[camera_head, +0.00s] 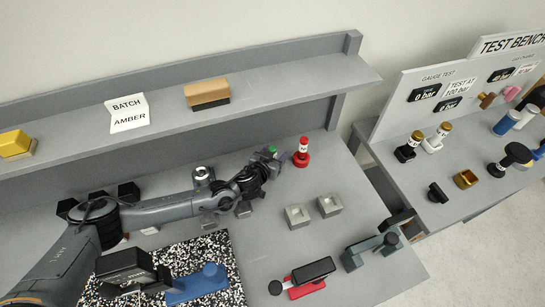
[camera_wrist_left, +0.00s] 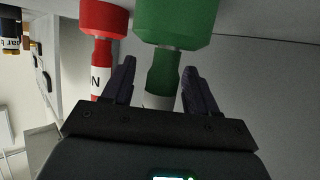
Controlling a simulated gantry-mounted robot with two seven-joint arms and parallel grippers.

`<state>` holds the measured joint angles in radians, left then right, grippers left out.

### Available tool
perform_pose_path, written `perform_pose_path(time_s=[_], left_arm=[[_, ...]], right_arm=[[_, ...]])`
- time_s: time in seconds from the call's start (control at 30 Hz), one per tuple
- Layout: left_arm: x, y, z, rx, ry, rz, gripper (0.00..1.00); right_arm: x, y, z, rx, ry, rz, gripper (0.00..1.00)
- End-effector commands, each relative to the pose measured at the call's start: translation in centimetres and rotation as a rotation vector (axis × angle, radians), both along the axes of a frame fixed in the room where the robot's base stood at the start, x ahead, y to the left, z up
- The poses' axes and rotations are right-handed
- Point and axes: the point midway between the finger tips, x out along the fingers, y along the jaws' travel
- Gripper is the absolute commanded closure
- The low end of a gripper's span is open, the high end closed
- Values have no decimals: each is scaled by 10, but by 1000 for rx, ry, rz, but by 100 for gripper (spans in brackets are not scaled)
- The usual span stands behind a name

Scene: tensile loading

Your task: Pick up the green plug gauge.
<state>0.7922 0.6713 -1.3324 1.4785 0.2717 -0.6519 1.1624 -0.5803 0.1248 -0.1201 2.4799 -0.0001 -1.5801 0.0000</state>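The green plug gauge (camera_wrist_left: 176,22) fills the top middle of the left wrist view, with a wide green head, a narrower green body and a pale band low on it. My left gripper (camera_wrist_left: 158,70) is open, with one finger on each side of the narrow body and visible gaps. In the head view, my left gripper (camera_head: 279,156) is at the back of the bench, and only a bit of the green gauge (camera_head: 272,149) shows past it. A red plug gauge (camera_head: 302,153) stands upright just right of it and also shows in the wrist view (camera_wrist_left: 103,20). My right gripper is not in view.
Two grey blocks (camera_head: 298,216) (camera_head: 329,205) stand in front of the gripper. A shelf with a "BATCH AMBER" sign (camera_head: 127,113) runs behind. A speckled mat (camera_head: 205,248) with a blue tool (camera_head: 198,284) lies at the front. A test bench (camera_head: 440,215) stands at right.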

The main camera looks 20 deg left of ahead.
Motion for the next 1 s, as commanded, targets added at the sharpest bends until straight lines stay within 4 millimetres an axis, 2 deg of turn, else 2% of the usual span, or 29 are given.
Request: perform_pose_path(time_s=[0.03,0.37,0.73,0.87,1.0], left_arm=[[0,0,0,0,0,0,50],[0,0,0,0,0,1,100],[0,0,8,-2,-1,1,100],[0,0,25,-3,-2,0,100],[0,0,50,-2,-3,0,100]], right_arm=[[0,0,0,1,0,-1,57],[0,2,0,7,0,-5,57],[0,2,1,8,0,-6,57],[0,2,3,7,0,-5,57],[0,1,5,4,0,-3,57]])
